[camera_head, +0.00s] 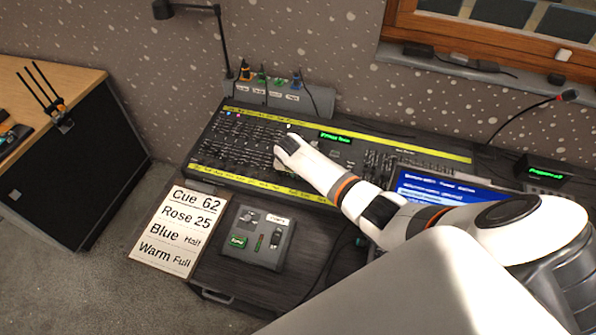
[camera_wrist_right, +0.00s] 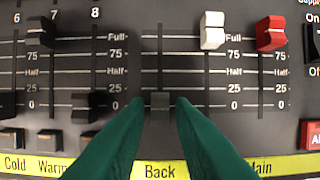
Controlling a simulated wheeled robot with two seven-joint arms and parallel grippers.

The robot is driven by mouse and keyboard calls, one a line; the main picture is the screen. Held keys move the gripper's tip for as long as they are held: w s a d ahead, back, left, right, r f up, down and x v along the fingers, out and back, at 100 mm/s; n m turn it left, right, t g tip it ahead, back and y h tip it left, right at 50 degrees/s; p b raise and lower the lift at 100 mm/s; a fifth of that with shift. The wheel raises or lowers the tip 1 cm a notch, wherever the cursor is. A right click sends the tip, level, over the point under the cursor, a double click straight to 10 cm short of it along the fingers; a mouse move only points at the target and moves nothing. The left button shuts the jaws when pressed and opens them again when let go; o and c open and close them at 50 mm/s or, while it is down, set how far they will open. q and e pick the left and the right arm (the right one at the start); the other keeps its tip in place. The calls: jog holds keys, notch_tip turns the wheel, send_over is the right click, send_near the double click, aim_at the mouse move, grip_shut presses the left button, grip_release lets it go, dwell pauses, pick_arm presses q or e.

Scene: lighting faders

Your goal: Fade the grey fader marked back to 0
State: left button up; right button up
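The grey fader (camera_wrist_right: 160,103) stands in the slot above the yellow strip label "Back" (camera_wrist_right: 160,170). Its cap is level with the 0 mark, at the bottom of its scale. My right gripper (camera_wrist_right: 160,106) has its two green fingers on either side of the cap, with a gap showing on each side, so it is open. In the head view my right gripper (camera_head: 283,152) is over the lighting desk (camera_head: 215,178), and the grey fader cannot be made out there. My left gripper is not in view.
Near the grey fader are a white fader (camera_wrist_right: 213,30) and a red fader (camera_wrist_right: 271,32), both near Full. A black fader (camera_wrist_right: 86,106) sits near 0 to the left. A cue card (camera_head: 178,228) and a small box (camera_head: 258,237) lie in front of the desk.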

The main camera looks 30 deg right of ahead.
jog(key=shift+r+p, duration=1.35)
jog(key=shift+p, duration=0.05)
jog(key=shift+a+r, duration=0.1)
jog(key=shift+r, duration=0.35)
jog(key=v, duration=1.1)
jog(key=shift+s, duration=0.15)
jog(key=shift+f, duration=0.1)
